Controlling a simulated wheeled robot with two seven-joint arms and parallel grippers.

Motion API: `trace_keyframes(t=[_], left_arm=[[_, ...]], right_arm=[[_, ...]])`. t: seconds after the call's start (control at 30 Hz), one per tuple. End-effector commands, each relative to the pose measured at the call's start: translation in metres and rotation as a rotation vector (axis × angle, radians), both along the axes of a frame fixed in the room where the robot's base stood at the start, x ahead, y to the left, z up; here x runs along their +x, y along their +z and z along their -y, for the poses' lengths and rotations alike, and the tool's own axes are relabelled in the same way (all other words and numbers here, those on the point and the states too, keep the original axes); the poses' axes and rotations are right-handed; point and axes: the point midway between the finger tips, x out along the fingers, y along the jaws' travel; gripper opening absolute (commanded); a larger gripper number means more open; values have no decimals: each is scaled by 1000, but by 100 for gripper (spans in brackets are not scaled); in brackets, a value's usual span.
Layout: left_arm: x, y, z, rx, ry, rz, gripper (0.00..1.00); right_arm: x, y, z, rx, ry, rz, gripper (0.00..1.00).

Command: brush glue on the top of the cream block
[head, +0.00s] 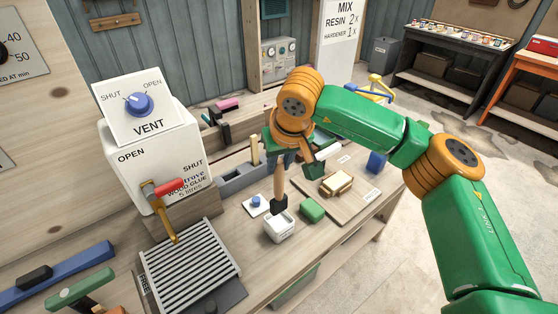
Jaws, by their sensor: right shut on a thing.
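My right gripper (284,163) is shut on the wooden handle of a brush (280,187), which points down, nearly upright. The brush's dark lower end is at the mouth of a small white pot (279,231); the bristle tip is hidden, so I cannot tell how deep it reaches. The cream block (338,183) lies on a wooden board (352,207) to the right of the pot, apart from the brush. Its top faces up and looks clear.
A green block (312,209) sits just right of the pot, and a blue-knobbed white piece (256,203) is left of it. The white wood-glue container (155,155) with a red-handled tap (166,190) stands left, above a slatted grate (190,265). A blue piece (376,162) stands near the bench's right end.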

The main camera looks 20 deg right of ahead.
Motion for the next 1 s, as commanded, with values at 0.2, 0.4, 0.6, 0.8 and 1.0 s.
trace_keyframes(t=[0.2, 0.4, 0.6, 0.8, 1.0], left_arm=[[0, -25, 0, 0, 0, 0, 50], [0, -43, -1, 1, 0, 0, 50], [0, -61, -1, 2, -1, -1, 50], [0, -70, -1, 2, 0, -1, 50], [0, -69, -2, 3, 0, 0, 50]], right_arm=[[0, -31, 0, 0, 0, 0, 0], [0, -53, 0, 0, 0, 1, 0], [0, -75, 0, 0, -1, 0, 0], [0, -87, 0, 0, -1, 0, 0], [0, -86, 0, 0, -1, 0, 0]])
